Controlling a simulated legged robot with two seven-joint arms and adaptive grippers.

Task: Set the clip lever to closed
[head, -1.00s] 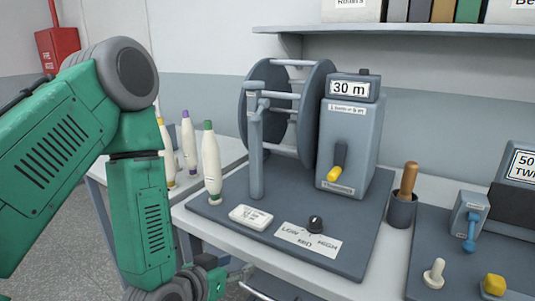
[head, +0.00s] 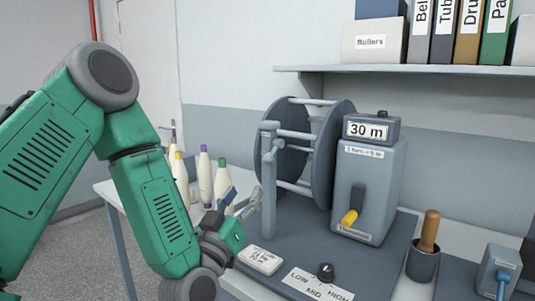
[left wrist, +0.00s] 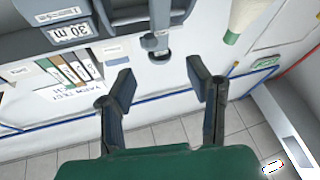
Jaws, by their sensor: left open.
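A grey upright post (head: 269,190) with a small clip-like head (head: 269,128) stands at the left of the winder base; I cannot tell the clip's position. In the left wrist view a grey post end with a round knob (left wrist: 158,48) lies beyond the fingertips, between them. My left gripper (head: 241,203) is open and empty, just left of the post, in front of the bobbins. Its two fingers show apart in the left wrist view (left wrist: 160,80). A black lever with a yellow grip (head: 350,216) is on the 30 m box (head: 372,175). My right gripper is out of view.
Several white bobbins with coloured tips (head: 204,180) stand behind my left gripper. A large reel (head: 325,150) stands behind the post. A white label block (head: 260,260) and black knob (head: 326,271) are in front. A wooden-handled tool (head: 430,230) stands in a cup at right.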

